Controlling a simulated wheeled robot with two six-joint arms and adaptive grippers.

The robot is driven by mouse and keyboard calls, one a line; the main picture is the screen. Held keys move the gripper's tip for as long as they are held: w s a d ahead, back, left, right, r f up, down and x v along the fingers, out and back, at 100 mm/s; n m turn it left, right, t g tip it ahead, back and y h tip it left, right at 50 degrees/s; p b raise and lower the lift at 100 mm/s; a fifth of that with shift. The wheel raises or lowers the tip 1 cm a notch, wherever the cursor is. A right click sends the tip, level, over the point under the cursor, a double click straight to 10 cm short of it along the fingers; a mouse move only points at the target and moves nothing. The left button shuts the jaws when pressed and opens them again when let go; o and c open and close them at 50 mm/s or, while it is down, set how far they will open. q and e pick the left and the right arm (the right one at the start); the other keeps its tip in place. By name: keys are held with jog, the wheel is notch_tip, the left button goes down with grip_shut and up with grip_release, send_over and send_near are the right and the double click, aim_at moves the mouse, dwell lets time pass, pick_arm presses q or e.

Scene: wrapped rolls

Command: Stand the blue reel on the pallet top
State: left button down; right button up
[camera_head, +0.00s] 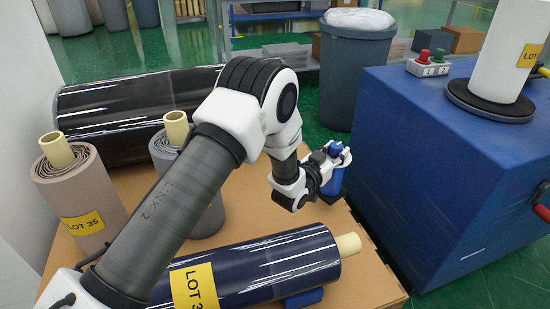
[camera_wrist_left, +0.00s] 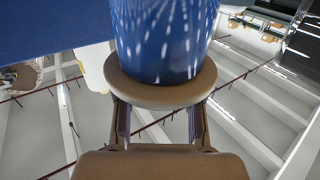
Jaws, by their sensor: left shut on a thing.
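My left gripper (camera_head: 320,171) is shut on the small blue reel (camera_head: 337,182), which is mostly hidden behind the wrist and fingers in the head view. The reel looks roughly upright at the right edge of the brown pallet top (camera_head: 362,272). I cannot tell whether it touches the surface. In the left wrist view the shiny blue reel (camera_wrist_left: 165,42) with a tan round flange stands against my left gripper's fingers (camera_wrist_left: 160,122). My right gripper is not in view.
A navy roll (camera_head: 262,268) lies in front, a black roll (camera_head: 125,105) lies behind, and a pinkish roll (camera_head: 80,190) and a grey roll (camera_head: 205,218) stand at left. A blue cabinet (camera_head: 440,170) is right, carrying a white roll (camera_head: 505,55) and button box (camera_head: 428,67). A grey bin (camera_head: 350,75) stands behind.

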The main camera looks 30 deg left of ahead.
pick_arm(q)
jog(key=s+a+f+b, duration=0.2)
jog(key=s+a, duration=0.1)
jog(key=a, duration=0.3)
jog(key=s+a+f+b, duration=0.1)
jog(key=s+a+f, duration=0.1)
jog(key=a, duration=0.4)
jog(key=shift+s+f+b, duration=0.3)
jog(key=shift+s+b, duration=0.05)
jog(key=shift+s, duration=0.05)
jog(key=shift+f, duration=0.2)
jog(key=c, duration=0.7)
grip_release()
